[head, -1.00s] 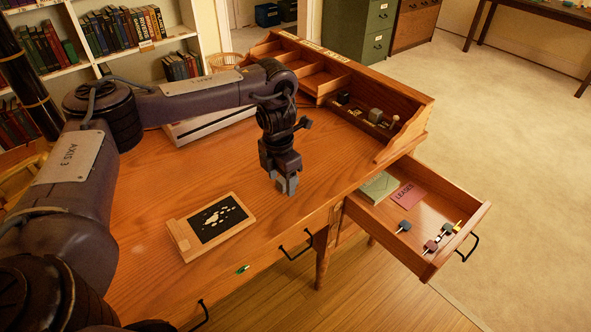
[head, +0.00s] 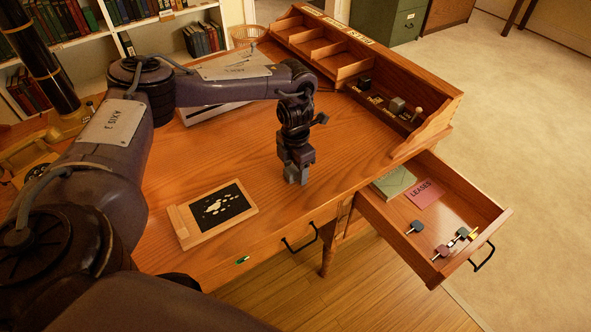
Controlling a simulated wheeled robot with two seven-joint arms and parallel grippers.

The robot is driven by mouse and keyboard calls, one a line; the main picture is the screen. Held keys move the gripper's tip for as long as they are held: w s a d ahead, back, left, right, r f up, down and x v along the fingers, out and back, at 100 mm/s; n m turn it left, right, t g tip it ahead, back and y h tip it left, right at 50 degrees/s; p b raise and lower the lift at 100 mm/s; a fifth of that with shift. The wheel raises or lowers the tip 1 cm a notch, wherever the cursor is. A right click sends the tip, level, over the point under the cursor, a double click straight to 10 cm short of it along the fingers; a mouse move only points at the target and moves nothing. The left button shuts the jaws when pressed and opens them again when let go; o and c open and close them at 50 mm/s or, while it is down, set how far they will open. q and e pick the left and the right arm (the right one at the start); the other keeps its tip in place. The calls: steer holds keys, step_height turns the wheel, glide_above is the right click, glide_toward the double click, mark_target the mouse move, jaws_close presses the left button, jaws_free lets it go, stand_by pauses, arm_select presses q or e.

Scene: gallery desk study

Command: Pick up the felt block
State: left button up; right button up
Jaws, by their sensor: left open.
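A small grey block (head: 397,104), which looks like the felt block, sits in the right compartment of the desk's raised back shelf, between small brass-coloured pieces and a round-knobbed item. I cannot make out its material at this size. My left gripper (head: 297,178) points down over the middle of the desk top (head: 220,155), in front and to the left of the block and well apart from it. Its jaws are open, with nothing seen between them. My right gripper is out of view.
A wood-framed dark panel with pale patches (head: 222,207) lies at the desk's front left. An open drawer (head: 460,190) juts out at right, holding a green folder (head: 394,182), a pink LEASES card (head: 425,193) and several tagged keys. The shelf's sloped side bounds the compartment.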

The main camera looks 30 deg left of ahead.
mark_target(295, 168)
arm_select(q)
steer(key=shift+f, duration=0.1)
steer(key=c, duration=1)
steer(key=shift+c, duration=0.3)
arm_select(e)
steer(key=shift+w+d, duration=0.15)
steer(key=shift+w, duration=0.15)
arm_select(q)
steer(key=shift+r, duration=0.2)
